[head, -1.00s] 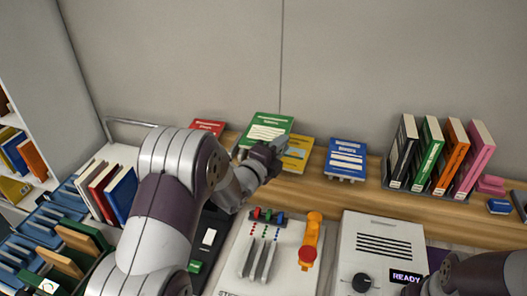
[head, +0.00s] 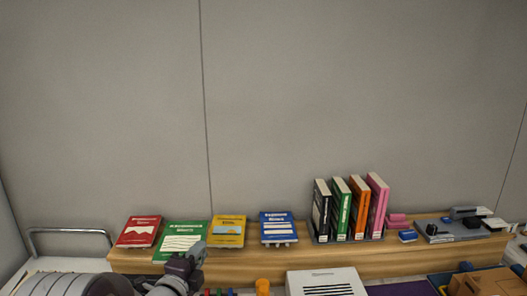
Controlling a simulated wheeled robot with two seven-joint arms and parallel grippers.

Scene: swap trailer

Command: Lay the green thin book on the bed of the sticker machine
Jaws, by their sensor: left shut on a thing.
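The green thin book (head: 181,239) is in front of the shelf between the red and yellow books, tilted with its cover facing me. My left gripper (head: 186,262) is at its lower right edge and is shut on it. The picture does not show whether the book touches the shelf. Only the top of a white machine (head: 325,282) with dark slots shows at the bottom edge; its lower part is cut off, and I cannot tell if it has the bed. My right gripper is out of view.
On the wooden shelf (head: 350,261) stand a red book (head: 139,231), a yellow book (head: 229,231), a blue book (head: 278,228) and a rack of upright books (head: 340,209). A metal rail (head: 68,231) is at left. A brown box (head: 474,283) is at lower right.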

